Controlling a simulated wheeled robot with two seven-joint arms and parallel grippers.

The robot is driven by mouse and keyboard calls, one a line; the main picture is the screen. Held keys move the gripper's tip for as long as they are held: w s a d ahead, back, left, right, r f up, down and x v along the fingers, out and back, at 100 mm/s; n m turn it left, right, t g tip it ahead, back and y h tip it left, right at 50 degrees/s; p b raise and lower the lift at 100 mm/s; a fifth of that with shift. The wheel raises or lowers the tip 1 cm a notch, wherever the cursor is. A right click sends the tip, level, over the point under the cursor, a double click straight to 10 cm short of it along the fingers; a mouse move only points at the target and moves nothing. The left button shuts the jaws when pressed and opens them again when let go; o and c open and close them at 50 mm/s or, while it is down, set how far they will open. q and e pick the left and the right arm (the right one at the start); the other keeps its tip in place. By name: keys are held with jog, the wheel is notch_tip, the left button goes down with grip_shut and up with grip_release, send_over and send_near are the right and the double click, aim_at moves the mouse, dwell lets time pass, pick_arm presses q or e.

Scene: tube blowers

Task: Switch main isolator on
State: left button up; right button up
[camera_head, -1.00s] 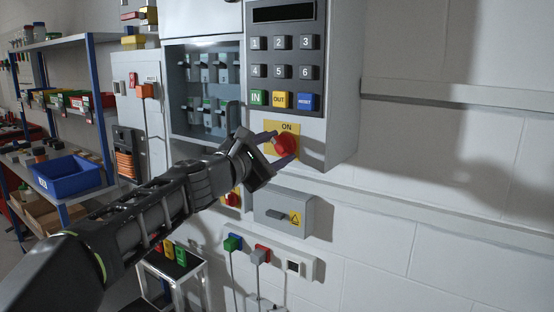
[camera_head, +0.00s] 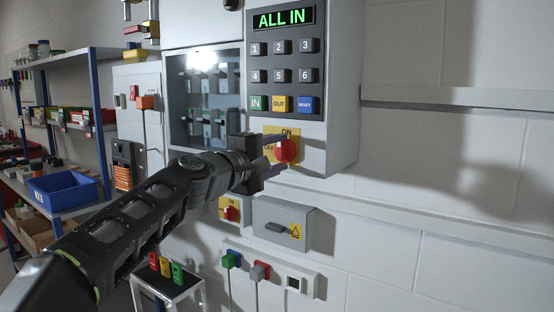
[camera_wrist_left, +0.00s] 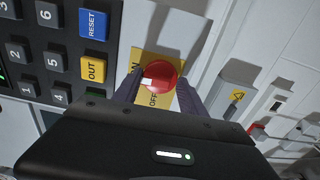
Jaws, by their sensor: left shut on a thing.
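The main isolator is a red rotary knob (camera_head: 287,151) on a yellow plate marked ON and OFF, below the keypad on the grey panel. In the left wrist view the red knob (camera_wrist_left: 162,76) shows a white mark towards its left side. My left gripper (camera_head: 280,153) is at the knob, one finger above and one below, and is shut on it. In the left wrist view my left gripper (camera_wrist_left: 158,92) has its purple fingers on either side of the knob. The display (camera_head: 283,18) above the keypad reads ALL IN in green. My right gripper is not in view.
The keypad (camera_head: 283,74) has number keys and IN, OUT and RESET buttons. A glazed cabinet (camera_head: 176,120) of switches stands left of it. Below are another red knob (camera_head: 230,213), a grey box (camera_head: 280,225) and a socket strip (camera_head: 312,285). The right wall is clear.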

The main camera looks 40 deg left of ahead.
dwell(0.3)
pick_arm(q)
jog(key=o, duration=1.4)
jog(key=shift+c, duration=0.2)
jog(key=s, duration=0.7)
jog(key=shift+s, duration=0.4)
jog(key=shift+d, duration=0.1)
